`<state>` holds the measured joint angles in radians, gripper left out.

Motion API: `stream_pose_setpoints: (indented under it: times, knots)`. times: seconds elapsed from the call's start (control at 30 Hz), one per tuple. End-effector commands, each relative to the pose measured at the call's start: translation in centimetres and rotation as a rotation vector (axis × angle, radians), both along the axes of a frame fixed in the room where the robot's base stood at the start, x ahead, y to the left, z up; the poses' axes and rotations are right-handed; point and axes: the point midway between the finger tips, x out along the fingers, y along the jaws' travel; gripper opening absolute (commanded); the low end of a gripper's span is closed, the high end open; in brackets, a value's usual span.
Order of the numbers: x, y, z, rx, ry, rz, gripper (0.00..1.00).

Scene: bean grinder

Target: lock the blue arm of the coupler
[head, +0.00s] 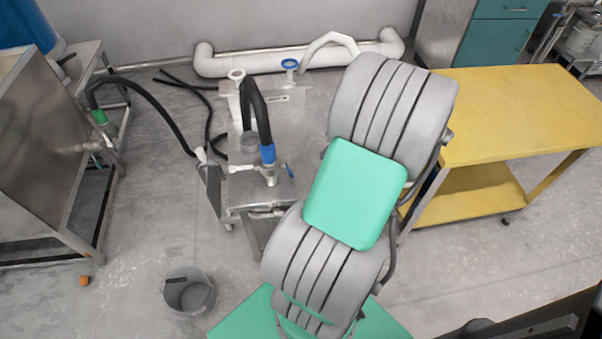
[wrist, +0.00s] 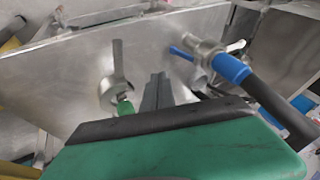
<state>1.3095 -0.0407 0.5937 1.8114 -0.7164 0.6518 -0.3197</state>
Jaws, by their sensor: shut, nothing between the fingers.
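The coupler is a steel fitting on the steel bench, with a blue collar (head: 268,154) joining it to a black hose. Its small blue arm (head: 289,170) sticks out at the collar's right in the head view. In the wrist view the coupler (wrist: 207,50) is at upper right, with the blue arm (wrist: 182,53) pointing out to the left. My gripper (wrist: 157,88) shows as two dark fingers, shut and empty. In the picture it lies below and left of the blue arm, apart from it. The head view hides my gripper behind my arm.
The black hose (wrist: 273,98) runs down to the right from the coupler. A steel fitting with a green end (wrist: 122,100) is left of my fingers. A yellow table (head: 530,105) stands right, and a grey bucket (head: 190,294) is on the floor at lower left.

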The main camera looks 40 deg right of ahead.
Motion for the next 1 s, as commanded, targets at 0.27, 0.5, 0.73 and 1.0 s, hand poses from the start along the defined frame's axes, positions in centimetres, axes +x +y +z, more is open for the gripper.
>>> stream_pose_setpoints:
  times: [0.27,0.5,0.73,1.0]
  knots:
    - [1.2,0.1,-3.0,0.006,-0.009,-0.007,0.00]
    - [3.9,0.9,-7.5,0.006,-0.008,-0.007,0.00]
    - [6.2,3.2,-9.4,0.003,-0.009,-0.007,0.00]
    - [6.9,4.1,-9.8,0.002,-0.008,-0.011,0.00]
